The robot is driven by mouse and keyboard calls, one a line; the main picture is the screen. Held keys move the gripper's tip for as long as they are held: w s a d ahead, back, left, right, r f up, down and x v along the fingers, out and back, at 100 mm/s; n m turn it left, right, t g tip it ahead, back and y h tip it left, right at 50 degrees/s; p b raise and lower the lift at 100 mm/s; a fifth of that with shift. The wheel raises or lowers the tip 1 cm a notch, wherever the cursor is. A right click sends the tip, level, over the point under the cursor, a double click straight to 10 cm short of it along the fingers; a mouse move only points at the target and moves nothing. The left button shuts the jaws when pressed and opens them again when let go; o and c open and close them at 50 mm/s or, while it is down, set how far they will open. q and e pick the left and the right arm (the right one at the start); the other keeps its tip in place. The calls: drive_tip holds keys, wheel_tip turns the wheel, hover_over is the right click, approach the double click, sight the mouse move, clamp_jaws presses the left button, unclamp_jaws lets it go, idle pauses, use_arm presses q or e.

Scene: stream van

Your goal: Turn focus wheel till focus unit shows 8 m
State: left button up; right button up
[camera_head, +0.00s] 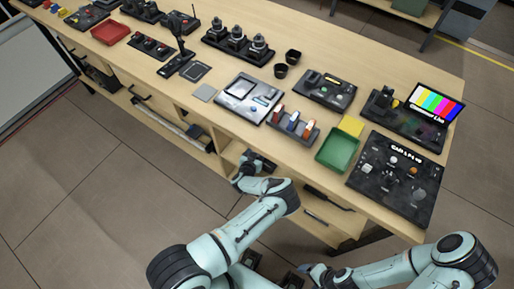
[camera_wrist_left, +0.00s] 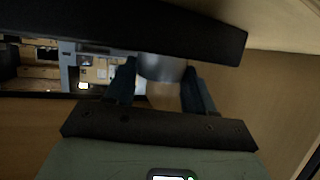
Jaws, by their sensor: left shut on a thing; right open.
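My left gripper (camera_head: 258,163) is at the front edge of the bench, beside the open shelf space. In the left wrist view its two dark fingers (camera_wrist_left: 160,92) are shut on a grey round piece (camera_wrist_left: 163,67); I cannot tell whether this is the focus wheel. My right gripper (camera_head: 273,270) is low at the bottom edge of the head view, open and away from the bench. No distance reading is legible.
On the bench are a green tray (camera_head: 338,149), a rack with coloured pieces (camera_head: 293,126), a black panel with knobs (camera_head: 396,178), a colour-bar screen (camera_head: 435,104), two black cups, several lenses (camera_head: 238,44) and a red tray (camera_head: 110,30). The floor in front is clear.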

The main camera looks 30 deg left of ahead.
use_arm(q)
drive_tip(key=shift+a+r+m+h+p, duration=0.15)
drive_tip(key=shift+a+m+h+p, duration=0.3)
drive_tip(key=shift+m+h+p, duration=0.1)
drive_tip(key=shift+m+h, duration=0.35)
use_arm(e)
drive_tip(key=w+r, duration=0.1)
drive_tip(key=r, duration=0.1)
drive_tip(key=shift+w+r, duration=0.3)
drive_tip(key=shift+w, duration=0.05)
use_arm(q)
drive_tip(key=shift+d, duration=0.1)
drive_tip(key=o, duration=1)
drive_tip(key=shift+d, duration=0.1)
drive_tip(key=v, duration=1.3)
drive_tip(key=shift+s+b, duration=0.2)
drive_tip(key=shift+b, duration=0.2)
use_arm(e)
drive_tip(key=shift+s+f, duration=0.45)
drive_tip(key=shift+f, duration=0.2)
